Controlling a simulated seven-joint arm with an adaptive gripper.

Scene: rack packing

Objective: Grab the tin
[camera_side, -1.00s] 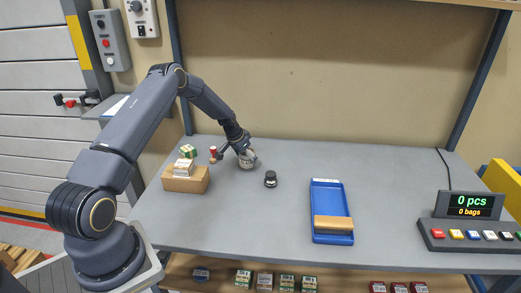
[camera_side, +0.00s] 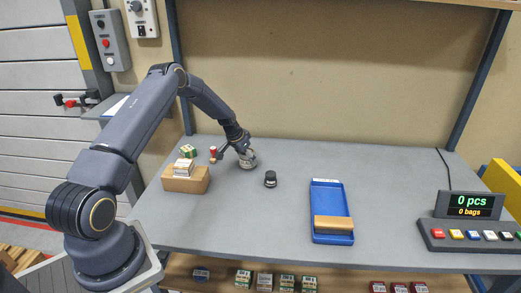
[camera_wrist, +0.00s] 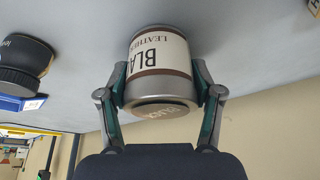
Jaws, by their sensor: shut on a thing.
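The tin (camera_wrist: 158,62) is a silver can with a cream and brown label reading "BLA…" and "LEATH…". In the wrist view it sits between the two fingers of my gripper (camera_wrist: 160,95), one on each side. My gripper is shut on it. In the side view the tin (camera_side: 248,160) is at the back left of the grey table, partly covered by my gripper (camera_side: 240,153). I cannot tell whether it is clear of the tabletop.
A small black-lidded jar (camera_side: 270,179) stands to the right of the tin. A cardboard box (camera_side: 186,181), a green-and-white box (camera_side: 188,151) and a red-topped item (camera_side: 213,153) are to its left. A blue tray (camera_side: 331,238) lies further right. The table's right-centre is clear.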

